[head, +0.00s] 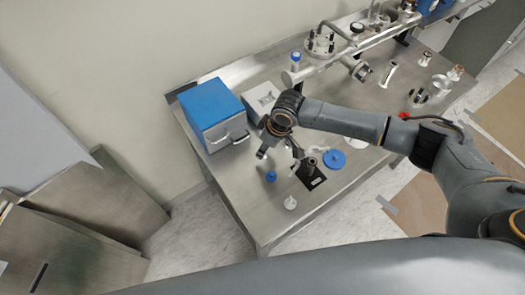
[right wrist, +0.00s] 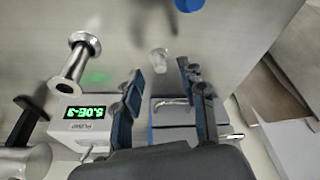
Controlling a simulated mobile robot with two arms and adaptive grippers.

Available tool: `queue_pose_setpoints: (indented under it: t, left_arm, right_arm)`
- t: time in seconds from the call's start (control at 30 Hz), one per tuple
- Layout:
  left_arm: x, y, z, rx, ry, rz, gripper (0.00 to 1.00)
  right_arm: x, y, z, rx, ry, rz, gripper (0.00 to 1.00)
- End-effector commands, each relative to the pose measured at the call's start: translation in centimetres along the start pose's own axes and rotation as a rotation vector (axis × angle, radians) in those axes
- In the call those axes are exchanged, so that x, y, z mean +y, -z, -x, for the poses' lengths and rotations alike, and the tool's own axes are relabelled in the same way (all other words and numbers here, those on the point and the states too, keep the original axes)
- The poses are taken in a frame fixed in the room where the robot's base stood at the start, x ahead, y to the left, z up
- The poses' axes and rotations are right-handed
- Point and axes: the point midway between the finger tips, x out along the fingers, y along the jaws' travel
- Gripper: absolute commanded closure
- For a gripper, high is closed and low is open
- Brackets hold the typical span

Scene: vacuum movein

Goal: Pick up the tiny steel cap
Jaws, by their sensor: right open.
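A small pale metallic cylinder, which looks like the tiny steel cap (right wrist: 158,60), stands on the steel table in the right wrist view. It lies beyond the fingertips, in line with the gap between them and apart from both. My right gripper (right wrist: 160,77) is open and empty. In the head view my right gripper (head: 280,153) points down over the table in front of the blue box. I cannot make out the cap there; the gripper may hide it. My left gripper is not in view.
A blue box (head: 213,110) with handles and a white gauge (right wrist: 87,112) with a green display stand behind the gripper. A flanged steel tube (right wrist: 78,58) is nearby. A blue knob (head: 271,175), a black plate (head: 312,181) and a blue disc (head: 334,159) lie towards the front edge.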

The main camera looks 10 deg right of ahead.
Motion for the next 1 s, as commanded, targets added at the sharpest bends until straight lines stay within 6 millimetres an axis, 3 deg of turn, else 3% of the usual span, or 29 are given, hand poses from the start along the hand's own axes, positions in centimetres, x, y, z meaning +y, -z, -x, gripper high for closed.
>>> queue_pose_setpoints:
  t: [0.2,0.47,0.67,1.0]
  left_arm:
    - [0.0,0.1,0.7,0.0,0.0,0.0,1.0]
    - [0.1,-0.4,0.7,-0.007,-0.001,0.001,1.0]
    - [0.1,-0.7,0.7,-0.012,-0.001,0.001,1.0]
    - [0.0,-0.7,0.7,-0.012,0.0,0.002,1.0]
  right_arm:
    - [0.0,0.1,-2.5,-0.001,-0.001,0.0,0.59]
    - [-0.1,0.1,-2.8,0.001,-0.001,0.001,0.59]
    - [-0.1,0.1,-2.8,0.001,-0.001,0.001,1.0]
    - [0.0,0.1,-2.7,0.001,-0.001,0.001,1.0]
